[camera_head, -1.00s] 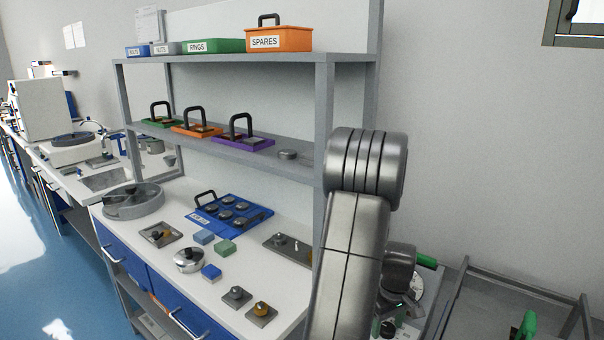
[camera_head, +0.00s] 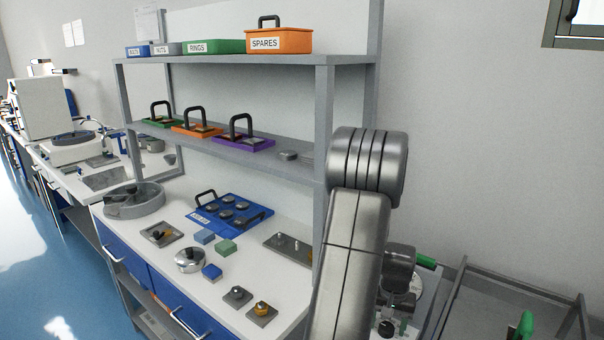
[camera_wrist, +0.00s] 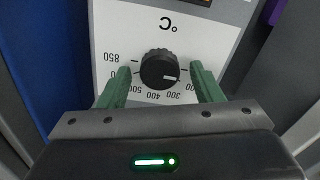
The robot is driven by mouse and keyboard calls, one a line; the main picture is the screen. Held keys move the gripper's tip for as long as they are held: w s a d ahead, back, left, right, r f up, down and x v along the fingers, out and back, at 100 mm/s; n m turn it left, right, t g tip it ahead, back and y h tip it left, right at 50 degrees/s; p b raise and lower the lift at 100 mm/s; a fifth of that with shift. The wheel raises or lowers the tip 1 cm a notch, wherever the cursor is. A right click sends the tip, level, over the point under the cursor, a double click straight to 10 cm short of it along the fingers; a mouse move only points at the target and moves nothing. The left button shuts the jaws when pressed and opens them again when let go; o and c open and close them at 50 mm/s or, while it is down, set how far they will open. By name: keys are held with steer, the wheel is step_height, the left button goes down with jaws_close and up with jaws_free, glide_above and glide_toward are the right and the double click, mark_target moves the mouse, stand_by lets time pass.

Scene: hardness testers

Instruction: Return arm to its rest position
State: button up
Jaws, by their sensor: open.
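In the wrist view, my gripper (camera_wrist: 162,84) has its two green fingers spread apart, one on each side of a black dial knob (camera_wrist: 160,69). The knob sits on a white panel (camera_wrist: 115,35) with a printed temperature scale, which appears upside down. I see space between the knob and the fingers, and nothing is gripped. In the head view, my arm stands bent right of the middle, with its elbow high and its lower part at the bottom right. The gripper's fingers do not show there.
A workbench (camera_head: 225,290) left of my arm holds a blue tray (camera_head: 232,212), a round pan (camera_head: 134,200) and small blocks. A shelf (camera_head: 215,145) above carries handled trays. An orange SPARES box (camera_head: 278,40) stands on the top shelf. A metal frame (camera_head: 520,285) stands at right.

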steer(key=m+p, duration=0.1)
steer(key=m, duration=0.3)
steer(key=shift+r+m, duration=0.1)
steer(key=shift+m, duration=0.3)
steer(key=shift+m+p, duration=0.55)
steer(key=shift+m, duration=1.25)
